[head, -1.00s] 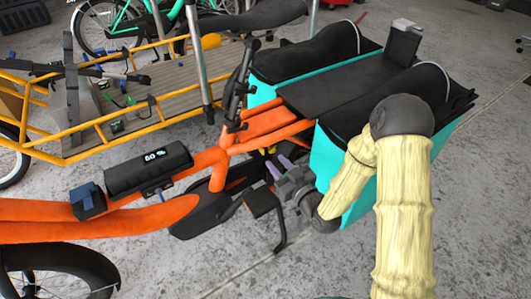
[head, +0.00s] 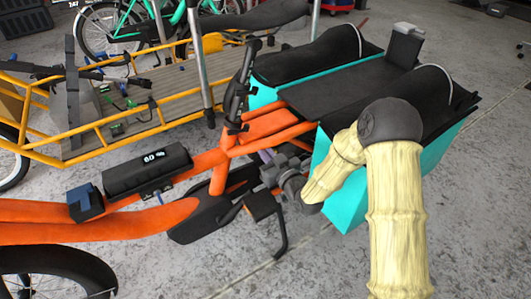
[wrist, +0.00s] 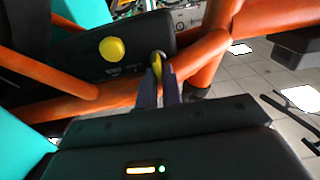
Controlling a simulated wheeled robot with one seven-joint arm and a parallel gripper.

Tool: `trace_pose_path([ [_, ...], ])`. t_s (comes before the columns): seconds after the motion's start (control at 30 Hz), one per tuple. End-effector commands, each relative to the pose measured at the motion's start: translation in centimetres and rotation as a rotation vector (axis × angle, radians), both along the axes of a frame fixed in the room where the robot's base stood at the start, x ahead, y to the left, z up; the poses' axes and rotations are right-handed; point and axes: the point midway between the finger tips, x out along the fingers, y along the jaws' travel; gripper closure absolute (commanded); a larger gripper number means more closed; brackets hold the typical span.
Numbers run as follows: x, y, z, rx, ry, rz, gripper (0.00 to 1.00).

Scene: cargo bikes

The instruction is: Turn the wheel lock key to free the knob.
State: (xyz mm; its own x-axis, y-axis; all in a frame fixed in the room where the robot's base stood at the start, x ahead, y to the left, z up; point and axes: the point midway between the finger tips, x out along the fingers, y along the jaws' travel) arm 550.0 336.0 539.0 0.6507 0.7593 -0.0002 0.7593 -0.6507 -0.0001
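The wheel lock is a black housing on the orange bike frame, in the wrist view (wrist: 75,62). A round yellow knob (wrist: 112,48) sits on its face. The wheel lock key (wrist: 158,62), small and yellow in a round metal socket, is right of the knob. My gripper (wrist: 158,78) has its two dark purple fingers close together, one on each side of the key, and looks shut on it. In the head view my gripper (head: 266,156) reaches in beside the orange frame, and the knob and key are hidden there.
Orange frame tubes (wrist: 203,60) run close to my fingers. Turquoise panniers (head: 345,195) with black tops stand beside my arm. A black crank and pedal (head: 262,207) hang below my wrist. A yellow cargo bike (head: 130,110) stands behind. The concrete floor is open at the right.

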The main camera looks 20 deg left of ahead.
Motion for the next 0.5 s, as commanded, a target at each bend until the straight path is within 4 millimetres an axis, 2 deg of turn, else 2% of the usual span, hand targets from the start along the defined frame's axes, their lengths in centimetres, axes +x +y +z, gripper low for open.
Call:
trace_pose_path([
  [0.5, 0.07, -0.06, 0.05, 0.05, 0.06, -0.001, 1.0],
])
